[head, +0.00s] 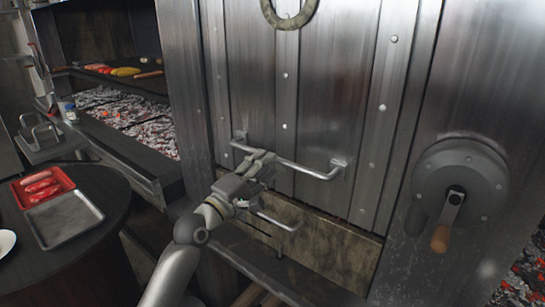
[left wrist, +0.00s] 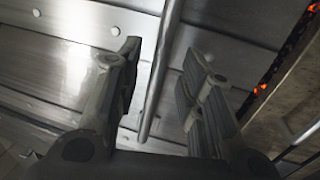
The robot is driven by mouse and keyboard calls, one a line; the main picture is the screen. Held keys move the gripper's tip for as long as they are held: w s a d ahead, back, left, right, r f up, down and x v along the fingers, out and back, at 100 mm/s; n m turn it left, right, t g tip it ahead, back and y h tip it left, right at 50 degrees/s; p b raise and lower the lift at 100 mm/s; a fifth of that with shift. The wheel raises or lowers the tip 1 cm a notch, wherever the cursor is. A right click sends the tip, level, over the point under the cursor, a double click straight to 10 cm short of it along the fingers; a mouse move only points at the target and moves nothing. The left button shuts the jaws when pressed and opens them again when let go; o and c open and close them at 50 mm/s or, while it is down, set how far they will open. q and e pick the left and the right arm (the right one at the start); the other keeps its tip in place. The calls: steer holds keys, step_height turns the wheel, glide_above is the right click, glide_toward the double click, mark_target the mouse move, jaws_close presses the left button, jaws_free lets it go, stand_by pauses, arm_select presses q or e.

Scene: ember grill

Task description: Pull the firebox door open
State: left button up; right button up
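The firebox door appears to be the tall riveted steel door (head: 335,110) in the middle of the head view; it looks shut or nearly so. A horizontal bar handle (head: 312,171) runs across its lower part. My left gripper (head: 262,160) is at the left part of this bar. In the left wrist view, the bar (left wrist: 160,75) passes between the two spread fingers of the gripper (left wrist: 164,60), with space on both sides. It is hard to tell how deep the bar sits between them. My right gripper is not in view.
A tan panel (head: 335,248) with a smaller handle (head: 275,219) lies below the door. A crank wheel (head: 460,185) is at the right. At the left are a grill with embers (head: 130,115) and a dark round table (head: 90,255) with a red tray (head: 22,191) and metal tray (head: 65,218).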

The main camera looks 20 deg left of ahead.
arm_select(q)
steer(key=shift+x, duration=1.9)
jaws_close()
